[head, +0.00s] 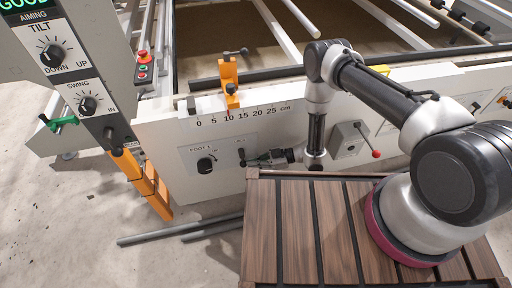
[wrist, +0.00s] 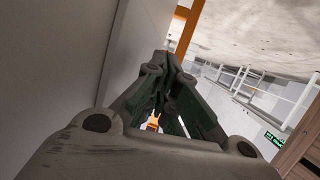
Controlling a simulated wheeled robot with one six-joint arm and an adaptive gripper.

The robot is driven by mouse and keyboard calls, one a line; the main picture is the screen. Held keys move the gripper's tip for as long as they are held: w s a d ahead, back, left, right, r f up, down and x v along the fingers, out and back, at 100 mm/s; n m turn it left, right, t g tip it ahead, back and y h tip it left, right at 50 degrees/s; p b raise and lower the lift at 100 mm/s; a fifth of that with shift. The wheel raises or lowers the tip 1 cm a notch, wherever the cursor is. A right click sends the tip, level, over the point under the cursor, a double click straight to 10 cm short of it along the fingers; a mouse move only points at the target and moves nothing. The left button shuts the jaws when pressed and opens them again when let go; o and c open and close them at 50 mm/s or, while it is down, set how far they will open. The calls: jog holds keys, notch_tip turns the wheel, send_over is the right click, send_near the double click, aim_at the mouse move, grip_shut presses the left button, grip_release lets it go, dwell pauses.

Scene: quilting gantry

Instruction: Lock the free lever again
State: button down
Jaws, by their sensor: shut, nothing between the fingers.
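My gripper (head: 256,161) is shut and empty in front of the white panel, fingertips pointing left. Its dark fingers (wrist: 165,68) come together in the wrist view. A small black-tipped lever (head: 241,152) shows on the panel just left of the fingertips; I cannot tell whether they touch. A grey lever box (head: 350,140) with a red-knobbed lever (head: 375,154) is right of my gripper. An orange clamp (head: 229,78) with a dark handle (head: 242,52) stands on the rail above the scale. A green handle (head: 62,122) is at the far left. I cannot tell which lever is free.
The FOOT knob (head: 205,164) is left of my gripper. A post with TILT (head: 52,55) and SWING (head: 88,105) knobs stands at the left. A slatted wooden deck (head: 298,225) lies under my arm. Orange legs (head: 150,185) and grey bars (head: 180,229) are lower left.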

jog(key=s+v, duration=0.1)
jog(key=v, duration=1.1)
jog(key=shift+w, duration=0.5)
jog(key=shift+s, duration=0.15)
